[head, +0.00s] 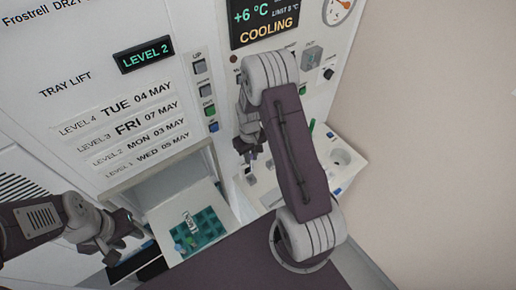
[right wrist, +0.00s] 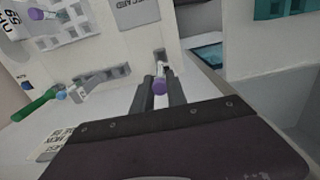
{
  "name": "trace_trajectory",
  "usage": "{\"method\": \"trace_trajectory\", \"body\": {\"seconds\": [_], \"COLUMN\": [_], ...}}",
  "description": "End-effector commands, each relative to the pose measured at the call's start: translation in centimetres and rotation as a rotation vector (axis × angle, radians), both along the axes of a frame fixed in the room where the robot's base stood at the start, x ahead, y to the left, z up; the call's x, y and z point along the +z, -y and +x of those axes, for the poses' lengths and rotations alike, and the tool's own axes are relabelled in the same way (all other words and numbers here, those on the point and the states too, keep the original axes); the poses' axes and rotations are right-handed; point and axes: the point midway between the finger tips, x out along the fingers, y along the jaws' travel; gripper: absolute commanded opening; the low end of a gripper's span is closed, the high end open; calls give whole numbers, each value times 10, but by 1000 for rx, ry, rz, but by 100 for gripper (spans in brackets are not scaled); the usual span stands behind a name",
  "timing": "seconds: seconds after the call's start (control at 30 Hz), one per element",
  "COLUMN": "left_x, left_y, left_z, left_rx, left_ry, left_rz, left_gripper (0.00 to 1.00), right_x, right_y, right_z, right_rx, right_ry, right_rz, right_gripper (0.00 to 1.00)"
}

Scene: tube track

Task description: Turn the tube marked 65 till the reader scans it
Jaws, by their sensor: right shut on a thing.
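My right gripper (right wrist: 160,88) is shut on a small tube with a purple cap (right wrist: 160,87), seen between the two fingers in the right wrist view. No number on the held tube is readable. In the head view my right gripper (head: 248,155) is in front of the machine, partly hidden by my arm. Another purple-capped piece (right wrist: 38,14) is at the top left of the right wrist view. Beside it, dark characters on a white label (right wrist: 10,24) are cut by the edge and unclear. My left gripper (head: 125,228) is at the lower left; its opening is unclear.
A teal rack (head: 207,229) with a few tubes sits in the machine's open bay. A white holder block (head: 345,158) stands at the right. A green-ended piece (right wrist: 36,106) and a slotted rack (right wrist: 65,25) lie left of my right gripper. The display reads LEVEL 2 (head: 143,56).

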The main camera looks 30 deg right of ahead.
Motion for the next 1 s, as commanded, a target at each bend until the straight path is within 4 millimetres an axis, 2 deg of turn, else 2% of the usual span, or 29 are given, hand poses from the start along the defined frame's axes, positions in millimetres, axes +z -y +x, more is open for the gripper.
{"method": "trace_trajectory", "body": {"seconds": [0.07, 0.33, 0.8, 1.0], "left_x": [5, 0, -34, -35], "left_y": [0, 0, 0, 0], "left_z": [0, 0, 0, 0], "left_rx": [0, 0, 0, 0], "left_ry": [0, 0, 0, 0], "left_rz": [0, 0, 0, 0], "left_gripper": [36, 36, 36, 36], "right_x": [0, -6, -49, -51], "right_y": [-2, -3, -2, -2], "right_z": [0, 1, 1, 1], "right_rx": [12, 15, 14, 14], "right_ry": [-2, 0, 0, 0], "right_rz": [0, 0, 0, 0], "right_gripper": [0, 0, 0, 0]}}
